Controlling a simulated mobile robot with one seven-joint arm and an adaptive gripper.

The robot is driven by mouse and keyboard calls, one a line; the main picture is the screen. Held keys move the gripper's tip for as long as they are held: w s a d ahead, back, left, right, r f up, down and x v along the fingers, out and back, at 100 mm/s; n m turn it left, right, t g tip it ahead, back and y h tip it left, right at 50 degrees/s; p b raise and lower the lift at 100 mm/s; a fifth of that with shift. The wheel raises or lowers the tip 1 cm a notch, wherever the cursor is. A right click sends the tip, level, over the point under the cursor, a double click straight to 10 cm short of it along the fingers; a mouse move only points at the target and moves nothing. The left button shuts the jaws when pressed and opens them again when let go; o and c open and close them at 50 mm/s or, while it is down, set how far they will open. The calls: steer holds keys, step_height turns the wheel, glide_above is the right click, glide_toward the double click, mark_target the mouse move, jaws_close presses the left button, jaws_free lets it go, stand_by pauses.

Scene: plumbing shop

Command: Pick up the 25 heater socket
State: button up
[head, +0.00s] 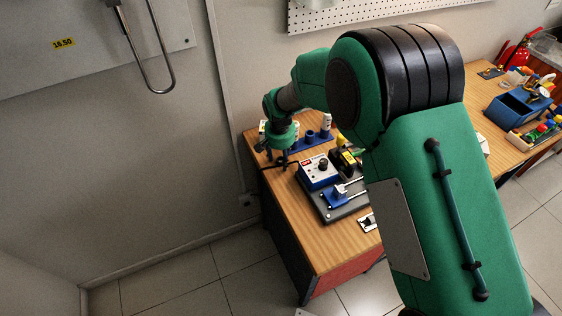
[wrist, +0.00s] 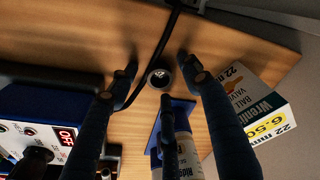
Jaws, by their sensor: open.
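My gripper (head: 282,161) is open over the far left end of the workbench, pointing down. In the wrist view its dark fingers surround a small round dark socket (wrist: 159,77) with a pale rim and a mark in its middle. The socket is seen from above, with gaps to the fingers. Its size marking is not readable, so I cannot tell whether it is the 25. A blue stand (wrist: 154,136) lies beside it, partly hidden by one finger. In the head view the gripper hides the socket; blue cylinders (head: 310,138) stand on the blue rack just right of the gripper.
A heater control box (head: 319,171) with a red display stands close by. A white bottle (wrist: 176,150) and a 22 mm ball valve box (wrist: 250,105) flank the fingers. A black cable (wrist: 160,45) crosses the bench near the socket. The wall is close on the left.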

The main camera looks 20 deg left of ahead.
mark_target(281, 158)
steer(key=c, duration=1.2)
steer(key=shift+c, duration=0.2)
steer(key=shift+r, duration=0.85)
step_height(281, 158, up, 2)
steer(key=shift+r+p, duration=0.2)
steer(key=shift+p, duration=0.35)
steer(key=s+d, duration=0.3)
steer(key=s, duration=0.1)
steer(key=s+d+p, duration=0.1)
steer(key=s+d, duration=0.2)
steer(key=s, duration=0.1)
steer(key=s+d+r, duration=0.1)
steer(key=s+d, duration=0.2)
steer(key=s, duration=0.2)
steer(key=shift+d, duration=0.15)
